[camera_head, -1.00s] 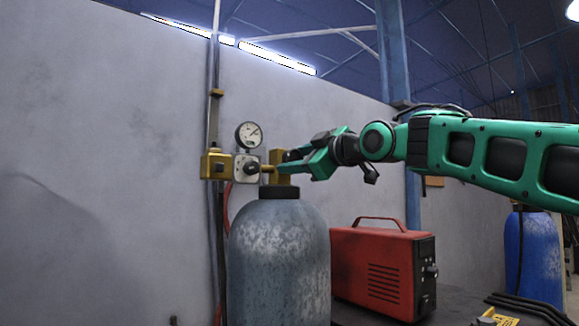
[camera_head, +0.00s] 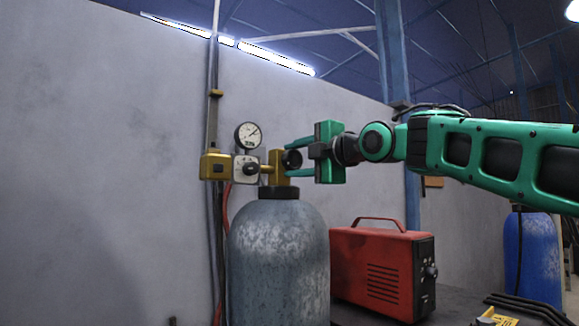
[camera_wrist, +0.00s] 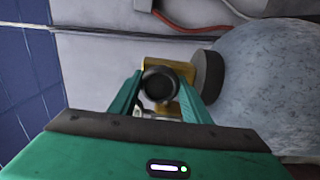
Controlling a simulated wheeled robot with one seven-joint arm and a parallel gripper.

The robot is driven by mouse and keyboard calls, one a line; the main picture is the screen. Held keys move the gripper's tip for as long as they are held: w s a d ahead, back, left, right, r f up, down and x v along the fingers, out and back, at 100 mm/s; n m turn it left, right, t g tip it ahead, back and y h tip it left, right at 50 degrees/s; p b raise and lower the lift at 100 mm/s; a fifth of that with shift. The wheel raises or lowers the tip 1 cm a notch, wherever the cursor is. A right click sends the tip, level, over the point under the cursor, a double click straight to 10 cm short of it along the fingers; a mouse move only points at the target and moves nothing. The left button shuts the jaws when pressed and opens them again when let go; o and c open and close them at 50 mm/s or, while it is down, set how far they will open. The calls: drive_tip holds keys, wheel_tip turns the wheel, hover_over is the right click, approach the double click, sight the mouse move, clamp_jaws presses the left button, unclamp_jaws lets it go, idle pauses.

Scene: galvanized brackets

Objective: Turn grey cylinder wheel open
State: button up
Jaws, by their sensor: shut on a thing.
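The grey cylinder (camera_head: 278,262) stands upright in front of the wall, with a brass valve (camera_head: 276,172) on its neck. The black valve wheel (camera_head: 292,159) faces right, towards my arm. My gripper (camera_head: 297,159) reaches in from the right and is shut on the wheel, one finger above it and one below. The wrist view shows the round dark wheel (camera_wrist: 158,84) between the two green fingers, with the brass body behind it. The cylinder's shoulder (camera_wrist: 262,75) lies at the right there. The wheel's far side is hidden.
A pressure gauge (camera_head: 248,135) and a brass regulator (camera_head: 215,165) sit left of the valve. A red welding machine (camera_head: 382,268) stands right of the cylinder, below my arm. A blue cylinder (camera_head: 534,258) is at the far right. Red hose runs down the wall.

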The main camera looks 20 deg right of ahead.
drive_tip(key=shift+a+f+n, duration=0.25)
drive_tip(key=shift+f+n, duration=0.1)
drive_tip(key=shift+n, duration=0.05)
drive_tip(key=o, duration=1)
drive_tip(key=shift+o, duration=0.2)
drive_tip(key=shift+d+r, duration=0.1)
drive_tip(key=shift+r, duration=0.05)
drive_tip(key=shift+s+d+r, duration=0.1)
drive_tip(key=shift+s, duration=0.05)
drive_tip(key=v, duration=1)
drive_tip(key=shift+s, duration=0.1)
